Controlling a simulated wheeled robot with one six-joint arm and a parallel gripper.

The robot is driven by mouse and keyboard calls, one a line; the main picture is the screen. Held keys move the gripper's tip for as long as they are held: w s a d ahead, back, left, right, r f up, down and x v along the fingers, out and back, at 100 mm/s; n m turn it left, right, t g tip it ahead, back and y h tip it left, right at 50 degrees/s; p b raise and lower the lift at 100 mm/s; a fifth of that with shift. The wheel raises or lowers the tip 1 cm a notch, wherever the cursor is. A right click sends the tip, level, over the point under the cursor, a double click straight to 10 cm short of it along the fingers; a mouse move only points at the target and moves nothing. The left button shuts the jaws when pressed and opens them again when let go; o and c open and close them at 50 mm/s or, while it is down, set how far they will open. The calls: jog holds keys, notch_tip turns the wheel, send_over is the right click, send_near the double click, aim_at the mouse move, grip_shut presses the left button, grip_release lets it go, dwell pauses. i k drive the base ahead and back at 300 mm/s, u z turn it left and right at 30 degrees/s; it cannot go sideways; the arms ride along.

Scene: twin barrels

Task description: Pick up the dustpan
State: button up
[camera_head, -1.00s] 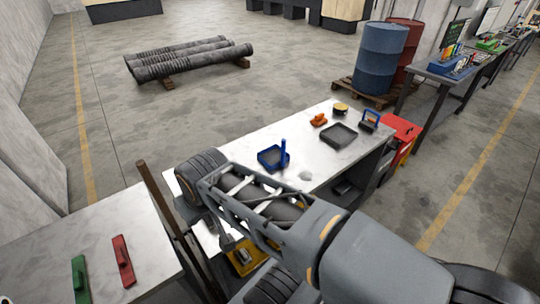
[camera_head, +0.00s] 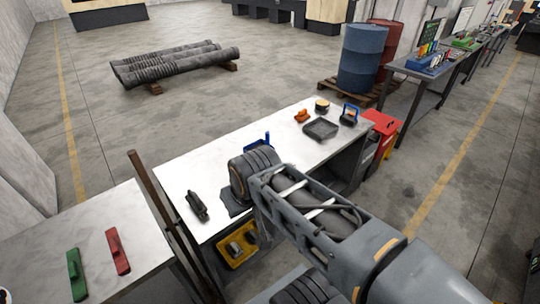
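A blue pan-like thing with an upright handle, which looks like the dustpan (camera_head: 258,143), is on the white-topped workbench (camera_head: 185,167). My arm's dark ribbed wrist covers most of it, leaving only a blue part above the wrist. My arm reaches in from the lower right, over the front of the bench. My gripper cannot be made out behind the wrist, so its fingers and any contact are hidden. A flat dark shape (camera_head: 234,203) shows just left of the wrist; I cannot tell what it is.
A black handled tool (camera_head: 197,205) lies at the bench's left end. A dark tray (camera_head: 320,128), an orange item (camera_head: 301,115) and a blue-handled item (camera_head: 349,115) are at the right. A yellow bin (camera_head: 238,246) is below. A brown post (camera_head: 160,210) stands at the left.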

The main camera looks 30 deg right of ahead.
aim_at(261, 142)
jog(key=z, duration=0.75)
jog(key=i, duration=0.5)
jog(key=u, duration=0.5)
jog(key=k, duration=1.2)
jog(key=z, duration=1.5)
jog(key=i, duration=0.5)
jog(key=u, duration=1.3)
